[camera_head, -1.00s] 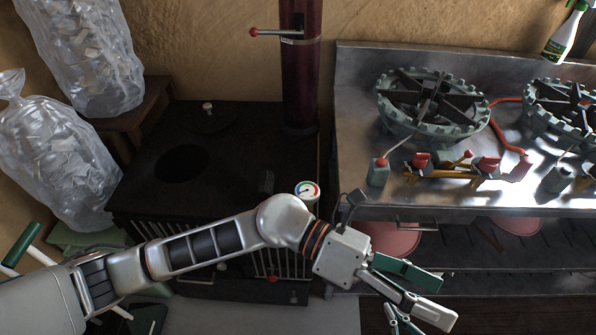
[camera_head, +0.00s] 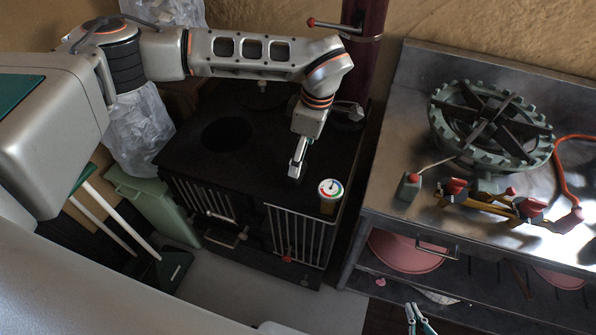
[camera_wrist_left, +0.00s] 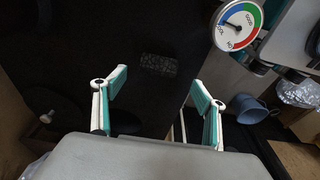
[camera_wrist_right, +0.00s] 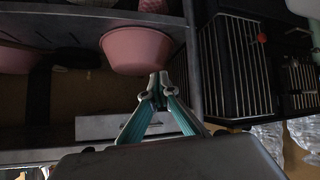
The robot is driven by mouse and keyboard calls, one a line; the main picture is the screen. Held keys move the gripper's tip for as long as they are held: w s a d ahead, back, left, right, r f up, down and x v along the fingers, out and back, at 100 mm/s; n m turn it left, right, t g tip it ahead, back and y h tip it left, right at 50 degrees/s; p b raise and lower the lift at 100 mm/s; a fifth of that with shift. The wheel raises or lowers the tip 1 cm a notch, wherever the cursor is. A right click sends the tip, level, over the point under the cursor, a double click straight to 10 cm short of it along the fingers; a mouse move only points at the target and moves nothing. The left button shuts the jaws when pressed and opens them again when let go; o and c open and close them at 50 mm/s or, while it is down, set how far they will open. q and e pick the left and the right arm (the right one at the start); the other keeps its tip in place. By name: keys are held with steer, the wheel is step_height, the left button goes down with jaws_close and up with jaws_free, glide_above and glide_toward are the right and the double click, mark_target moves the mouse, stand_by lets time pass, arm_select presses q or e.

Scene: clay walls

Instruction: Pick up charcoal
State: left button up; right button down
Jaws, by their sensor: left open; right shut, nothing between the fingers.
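The charcoal (camera_wrist_left: 158,65) is a dark, rough, oblong lump on the black stove top (camera_head: 180,150). In the left wrist view it lies between and just beyond the fingertips of my left gripper (camera_wrist_left: 157,80), not touching them. That gripper is open and empty, pointing down over the stove in the head view (camera_head: 297,168), where it mostly or wholly hides the charcoal. My right gripper (camera_wrist_right: 158,78) is shut and empty, in front of the metal bench's lower shelf. Its fingers show at the bottom of the head view (camera_head: 417,318).
A round gauge (camera_head: 330,189) stands at the stove's front right corner, close to my left gripper. A dark red stovepipe (camera_head: 368,60) rises behind. A metal bench (camera_head: 395,130) with a burner (camera_head: 490,120) stands right; a pink bowl (camera_wrist_right: 136,50) is beneath it.

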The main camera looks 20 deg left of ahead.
mark_target(292, 182)
arm_select(q)
steer(key=f, duration=0.2)
steer(key=a+f, duration=0.1)
steer(key=f, duration=0.2)
steer(key=f+b, duration=0.1)
steer(key=f, duration=0.1)
steer(key=shift+w+a+f, duration=0.15)
steer(key=shift+a, duration=0.15)
steer(key=c, duration=1.2)
